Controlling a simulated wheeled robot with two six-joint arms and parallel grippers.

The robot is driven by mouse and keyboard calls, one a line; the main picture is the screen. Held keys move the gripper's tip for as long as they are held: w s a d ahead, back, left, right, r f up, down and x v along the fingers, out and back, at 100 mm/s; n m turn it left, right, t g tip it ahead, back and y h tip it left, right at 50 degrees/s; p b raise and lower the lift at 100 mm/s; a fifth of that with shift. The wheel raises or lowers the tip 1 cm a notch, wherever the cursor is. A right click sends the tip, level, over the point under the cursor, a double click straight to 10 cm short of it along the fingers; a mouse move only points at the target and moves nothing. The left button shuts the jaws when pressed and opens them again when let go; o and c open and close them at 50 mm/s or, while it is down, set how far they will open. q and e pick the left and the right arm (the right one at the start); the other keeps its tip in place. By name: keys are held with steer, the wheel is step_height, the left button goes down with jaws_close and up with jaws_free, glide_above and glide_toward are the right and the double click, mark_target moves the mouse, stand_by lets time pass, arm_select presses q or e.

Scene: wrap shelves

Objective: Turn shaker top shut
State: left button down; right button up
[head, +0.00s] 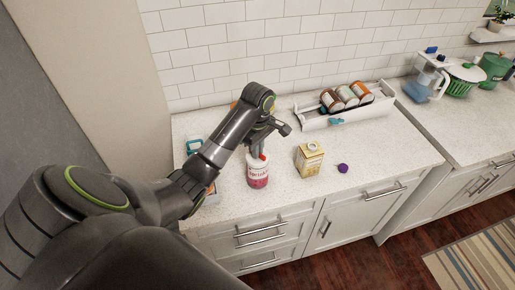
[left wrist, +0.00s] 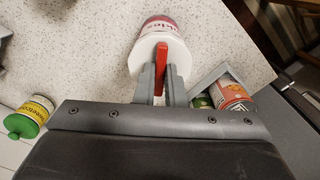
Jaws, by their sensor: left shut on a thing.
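The shaker (head: 257,178) is a white container with a pink label, standing upright near the counter's front edge. It also shows in the left wrist view (left wrist: 158,30), with its white round top facing the camera. A narrow red piece (left wrist: 161,68) stands up from the top. My left gripper (head: 257,150) reaches down over the shaker; in the wrist view its fingers (left wrist: 161,78) are shut on the red piece, one on each side. The fingers hide part of the top. My right gripper is in neither view.
A yellow carton (head: 309,159) with a pale cap and a purple object (head: 343,168) stand to the right. A white rack (head: 334,118) holding several cans is at the back. A yellow container with a green lid (left wrist: 29,117) shows in the wrist view.

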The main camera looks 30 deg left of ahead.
arm_select(q)
steer(key=shift+m, duration=0.3)
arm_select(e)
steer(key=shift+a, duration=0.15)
arm_select(q)
steer(key=shift+m, duration=0.5)
steer(key=m, duration=1.1)
steer(key=shift+m, duration=0.3)
steer(key=m, duration=1)
steer(key=shift+m, duration=0.4)
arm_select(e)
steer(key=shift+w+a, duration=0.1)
